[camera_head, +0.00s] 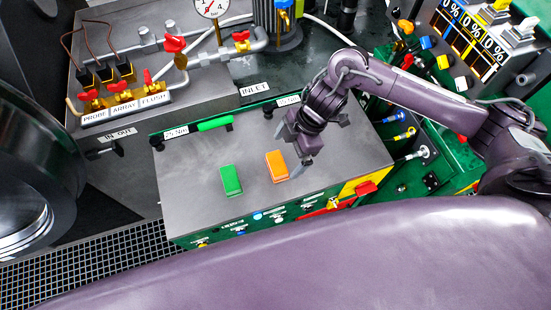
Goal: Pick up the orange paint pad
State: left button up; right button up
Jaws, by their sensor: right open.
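The orange paint pad (276,166) lies on the grey top of a green-sided cabinet (195,200). A green pad (230,180) lies to its left, apart from it. My right gripper (303,160) is open and points down just to the right of the orange pad. Nothing shows between its fingers. I cannot tell whether a fingertip touches the pad. My left gripper is not in view.
A green-handled tool (214,124) lies along the cabinet top's back edge, near a "25 Nm" label. Behind stand pipes with red valve handles (173,44) and a gauge (212,7). A panel with percent displays (468,35) is at upper right. The cabinet top's front left is clear.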

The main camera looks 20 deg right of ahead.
jog(key=shift+x, duration=1)
jog(key=x, duration=0.2)
jog(key=p+x, duration=0.1)
jog(key=shift+w+a+f, duration=0.15)
jog(key=shift+a+f, duration=0.15)
jog(key=shift+a, duration=0.05)
jog(key=shift+a+f, duration=0.15)
jog(key=shift+f, duration=0.3)
jog(key=c, duration=1.1)
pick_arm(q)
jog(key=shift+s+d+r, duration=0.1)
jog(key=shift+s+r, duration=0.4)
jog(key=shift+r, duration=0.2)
pick_arm(e)
notch_tip(320, 180, up, 12)
pick_arm(q)
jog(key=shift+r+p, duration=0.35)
jog(key=shift+p, duration=0.2)
pick_arm(e)
notch_tip(320, 180, up, 8)
send_over(277, 162)
